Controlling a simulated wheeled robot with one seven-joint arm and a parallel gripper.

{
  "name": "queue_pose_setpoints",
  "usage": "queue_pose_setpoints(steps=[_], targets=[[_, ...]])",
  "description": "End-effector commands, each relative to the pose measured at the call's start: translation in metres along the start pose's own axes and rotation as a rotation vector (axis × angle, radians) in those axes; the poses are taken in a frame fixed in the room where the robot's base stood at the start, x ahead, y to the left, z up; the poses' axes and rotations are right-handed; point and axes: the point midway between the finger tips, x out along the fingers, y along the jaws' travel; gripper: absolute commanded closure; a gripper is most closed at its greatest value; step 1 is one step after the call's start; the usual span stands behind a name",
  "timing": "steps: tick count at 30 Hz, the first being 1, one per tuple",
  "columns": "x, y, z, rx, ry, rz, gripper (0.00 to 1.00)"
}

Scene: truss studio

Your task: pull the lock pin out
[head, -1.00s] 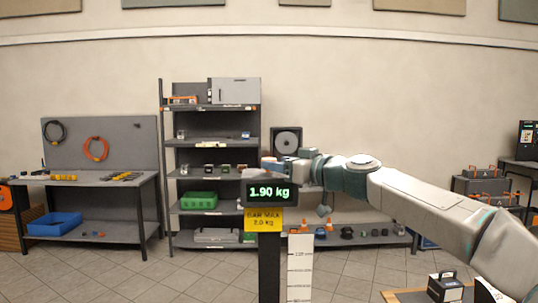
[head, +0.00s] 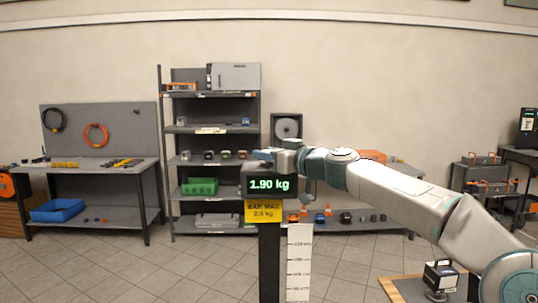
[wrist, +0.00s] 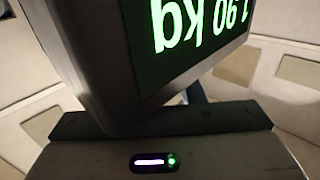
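A dark post carries a display box (head: 269,186) reading 1.90 kg in green. A yellow "2.0 kg" max label (head: 264,211) is below it. The display also fills the upper wrist view (wrist: 190,35), reversed and close to the camera. I cannot make out the lock pin in either view. My gripper (head: 274,158) is at the top of the display box, reaching in from the right. Its fingertips are too small and partly hidden, so I cannot tell their opening or whether they hold anything. A grey bar with a lit strip and green light (wrist: 153,162) crosses the lower wrist view.
A white measuring scale (head: 299,262) stands right of the post. Behind are a shelf rack (head: 213,129), a workbench (head: 88,168) at left and a speaker (head: 286,127). A black-handled case (head: 440,277) sits on a wooden-edged platform at lower right. Tiled floor at left is clear.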

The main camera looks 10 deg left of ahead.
Motion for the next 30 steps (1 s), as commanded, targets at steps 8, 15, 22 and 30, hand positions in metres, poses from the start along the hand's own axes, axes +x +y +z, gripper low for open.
queue_pose_setpoints(steps=[8, 15, 22, 30], targets=[[0.000, -0.001, -0.031, -0.003, 0.001, 0.001, 1.00], [0.000, -0.001, -0.036, 0.000, 0.003, 0.001, 1.00], [0.000, 0.000, -0.037, 0.000, 0.003, 0.002, 0.45], [-0.001, 0.000, -0.034, 0.000, 0.000, 0.001, 0.45]])
